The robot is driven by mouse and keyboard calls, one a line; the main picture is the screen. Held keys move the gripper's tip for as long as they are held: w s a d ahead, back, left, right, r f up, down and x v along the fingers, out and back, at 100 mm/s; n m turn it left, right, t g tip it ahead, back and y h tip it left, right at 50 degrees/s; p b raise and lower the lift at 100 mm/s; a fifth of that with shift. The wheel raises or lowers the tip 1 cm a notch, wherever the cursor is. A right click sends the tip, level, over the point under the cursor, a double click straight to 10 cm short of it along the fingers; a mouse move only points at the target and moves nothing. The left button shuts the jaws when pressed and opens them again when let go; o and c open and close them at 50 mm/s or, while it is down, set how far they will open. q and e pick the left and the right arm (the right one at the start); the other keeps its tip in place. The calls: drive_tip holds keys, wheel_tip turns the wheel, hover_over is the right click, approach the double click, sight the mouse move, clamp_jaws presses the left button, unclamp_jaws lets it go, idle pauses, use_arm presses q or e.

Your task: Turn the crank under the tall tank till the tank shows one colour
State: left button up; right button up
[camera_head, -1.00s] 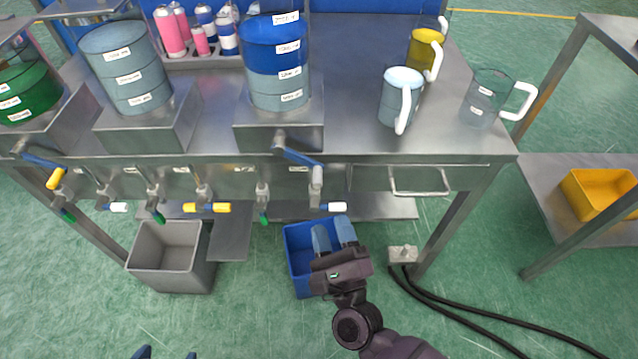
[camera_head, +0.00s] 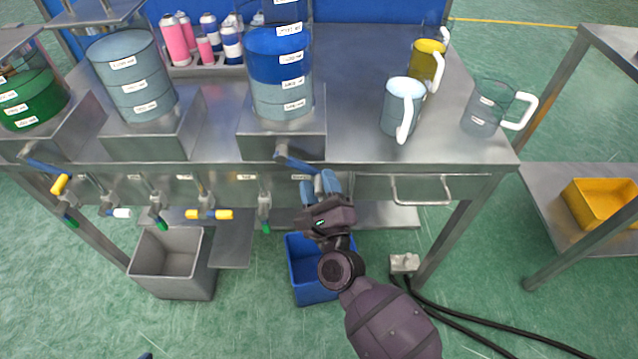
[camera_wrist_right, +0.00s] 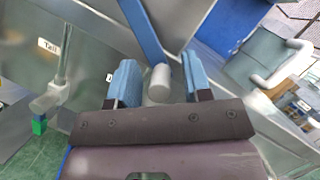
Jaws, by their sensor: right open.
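The tall tank (camera_head: 280,75) stands at the middle of the bench, blue in its upper part and grey-blue below; its top is cut off. Under it, the blue crank arm (camera_head: 297,162) slants down to the right and also shows in the right wrist view (camera_wrist_right: 141,32). Its grey knob (camera_wrist_right: 158,84) sits between the fingers of my right gripper (camera_wrist_right: 158,82). The gripper (camera_head: 320,186) is open, one blue finger on each side, with gaps visible. Only a blue tip of my left gripper (camera_head: 146,355) shows at the bottom edge.
Other tanks (camera_head: 135,80) stand to the left, with another crank (camera_head: 48,168). Several taps (camera_head: 207,200) line the bench front. A drawer handle (camera_head: 421,190) is to the right. A blue bin (camera_head: 308,280) and a grey bin (camera_head: 172,265) stand on the floor.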

drive_tip(key=shift+c, duration=0.3)
clamp_jaws()
